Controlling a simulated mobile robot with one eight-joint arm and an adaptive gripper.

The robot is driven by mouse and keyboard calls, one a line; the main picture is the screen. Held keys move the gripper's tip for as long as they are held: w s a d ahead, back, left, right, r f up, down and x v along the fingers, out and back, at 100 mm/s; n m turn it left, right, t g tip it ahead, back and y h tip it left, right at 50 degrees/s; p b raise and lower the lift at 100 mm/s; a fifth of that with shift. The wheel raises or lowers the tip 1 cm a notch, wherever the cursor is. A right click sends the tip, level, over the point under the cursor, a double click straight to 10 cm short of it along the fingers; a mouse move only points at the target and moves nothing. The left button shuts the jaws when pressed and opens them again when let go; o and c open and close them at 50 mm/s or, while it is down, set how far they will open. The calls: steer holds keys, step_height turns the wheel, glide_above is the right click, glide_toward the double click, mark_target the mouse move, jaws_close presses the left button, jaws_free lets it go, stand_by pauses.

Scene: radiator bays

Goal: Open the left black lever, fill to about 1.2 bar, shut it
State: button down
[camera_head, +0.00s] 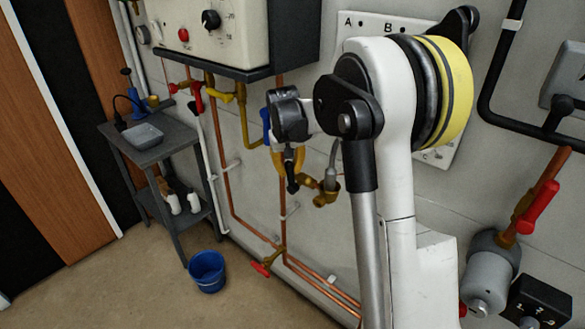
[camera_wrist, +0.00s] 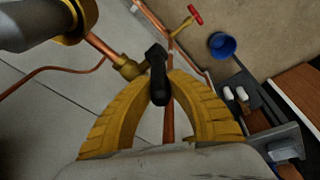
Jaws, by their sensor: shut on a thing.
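My gripper (camera_wrist: 162,82) has yellow ribbed fingers, which are shut on a black lever (camera_wrist: 157,74) in the wrist view. The lever sits at a brass valve fitting (camera_wrist: 128,67) on a copper pipe. In the head view my gripper (camera_head: 289,160) is below the white boiler, and the black lever (camera_head: 292,182) sticks out beneath the fingers, pointing roughly down. Brass fittings (camera_head: 325,197) show just right of it. A grey hose end stands over them. The fingers and wrist hide part of the valve. I cannot read any pressure value here.
The white boiler (camera_head: 220,30) with a red and a black knob hangs above. A red-handled valve (camera_head: 262,268) is low on the pipes. A blue bucket (camera_head: 207,272) stands on the floor beside a grey trolley (camera_head: 165,150). My arm blocks the middle right.

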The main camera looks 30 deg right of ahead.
steer(key=shift+w+a+f+g+h, duration=0.1)
steer(key=shift+w+a+g+h, duration=0.1)
steer(key=shift+w+g, duration=0.25)
steer(key=shift+w+a+f+g+h, duration=0.1)
steer(key=shift+w+g+h, duration=0.15)
steer(key=shift+g, duration=0.4)
steer(key=c, duration=1.3)
jaws_free()
steer(key=shift+o, duration=0.2)
steer(key=shift+d, duration=0.1)
